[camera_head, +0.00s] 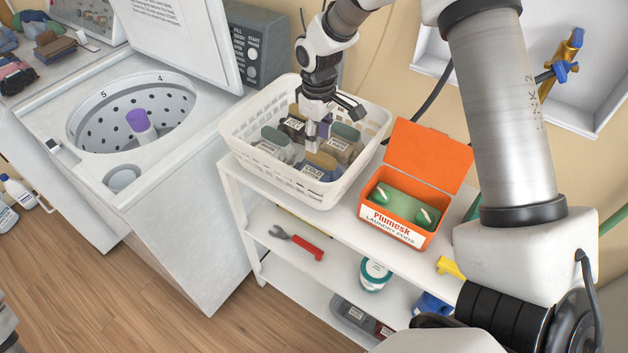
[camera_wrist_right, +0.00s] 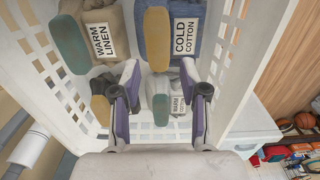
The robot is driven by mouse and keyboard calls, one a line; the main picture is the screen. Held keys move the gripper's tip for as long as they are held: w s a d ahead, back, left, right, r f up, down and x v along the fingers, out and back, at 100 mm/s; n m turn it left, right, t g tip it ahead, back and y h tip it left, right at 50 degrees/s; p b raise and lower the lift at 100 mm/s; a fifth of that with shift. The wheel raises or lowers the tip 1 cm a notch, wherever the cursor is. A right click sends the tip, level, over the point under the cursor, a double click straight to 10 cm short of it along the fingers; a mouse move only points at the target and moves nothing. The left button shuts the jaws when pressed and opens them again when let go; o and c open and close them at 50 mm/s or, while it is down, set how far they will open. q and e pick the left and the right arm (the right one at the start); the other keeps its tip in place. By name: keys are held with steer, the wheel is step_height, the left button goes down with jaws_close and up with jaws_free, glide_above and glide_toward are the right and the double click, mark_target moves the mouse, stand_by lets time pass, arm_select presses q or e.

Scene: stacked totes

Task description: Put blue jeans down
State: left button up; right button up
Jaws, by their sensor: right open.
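The blue item (camera_head: 314,175), which best matches the blue jeans, lies in the white basket (camera_head: 345,188) at its front side. It has an ochre end and a "COLD COTTON" label. In the right wrist view the blue item (camera_wrist_right: 207,42) is at the top, beyond the fingertips. My right gripper (camera_head: 318,132) reaches down into the basket from above. In the right wrist view its purple-padded fingers (camera_wrist_right: 160,108) stand apart, with nothing held between them.
Other labelled items, including a "WARM LINEN" one (camera_wrist_right: 112,35), share the basket. An open orange laundry pod box (camera_head: 430,160) stands to its right on the white shelf unit. The open washer (camera_head: 190,150) is at left, with a purple-topped agitator.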

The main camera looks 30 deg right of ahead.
mark_target(320, 156)
steer(key=f, duration=0.2)
steer(key=f+p, duration=0.1)
steer(key=f, duration=0.1)
steer(key=f+p, duration=0.1)
steer(key=f, duration=0.1)
steer(key=shift+s+d, duration=0.25)
steer(key=shift+s, duration=0.15)
steer(key=shift+w+f, duration=0.3)
steer(key=shift+w, duration=0.05)
steer(key=shift+s+r, duration=0.1)
steer(key=shift+s, duration=0.1)
jaws_close()
